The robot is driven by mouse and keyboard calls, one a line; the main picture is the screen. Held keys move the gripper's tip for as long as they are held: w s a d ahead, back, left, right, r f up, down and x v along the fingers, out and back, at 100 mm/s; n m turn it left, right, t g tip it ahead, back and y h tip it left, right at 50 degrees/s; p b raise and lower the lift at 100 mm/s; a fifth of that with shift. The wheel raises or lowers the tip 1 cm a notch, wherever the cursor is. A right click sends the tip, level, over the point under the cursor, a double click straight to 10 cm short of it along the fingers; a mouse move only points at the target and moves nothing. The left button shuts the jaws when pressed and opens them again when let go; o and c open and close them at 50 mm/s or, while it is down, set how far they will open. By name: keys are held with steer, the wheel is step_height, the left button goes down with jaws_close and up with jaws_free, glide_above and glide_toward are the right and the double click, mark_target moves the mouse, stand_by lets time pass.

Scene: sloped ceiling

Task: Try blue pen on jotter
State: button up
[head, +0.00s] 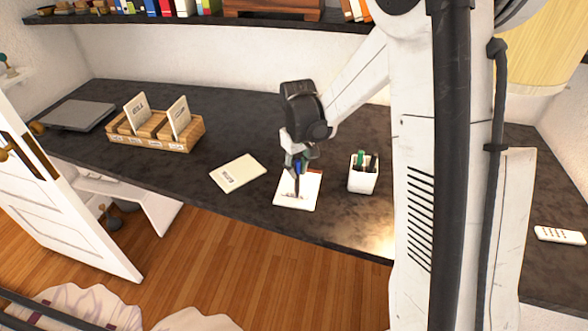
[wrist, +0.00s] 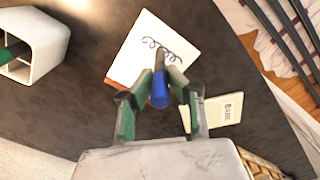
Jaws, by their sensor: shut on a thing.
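My gripper (head: 298,160) is shut on the blue pen (head: 298,170), which it holds upright, point down, over the jotter (head: 309,191). In the wrist view the blue end of the pen (wrist: 160,92) shows between the fingers (wrist: 160,78). The jotter (wrist: 140,50) is a white pad with a looping blue scribble on its page. The pen's lower end is over the page near the scribble; I cannot tell whether it touches. The white pen cup (head: 362,181) stands right of the jotter with a green and a dark pen; it also shows in the wrist view (wrist: 47,48).
A cream card or booklet (head: 237,173) lies left of the jotter on the dark desk. A wooden card box (head: 180,143) and a grey closed laptop (head: 76,116) are farther left. A white remote (head: 560,235) lies far right. A shelf (head: 200,18) overhangs the back.

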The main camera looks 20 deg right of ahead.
steer(key=shift+s+d, duration=0.55)
steer(key=shift+d, duration=0.35)
step_height(320, 180, up, 6)
steer(key=p, duration=0.3)
stand_by(0.3)
stand_by(0.5)
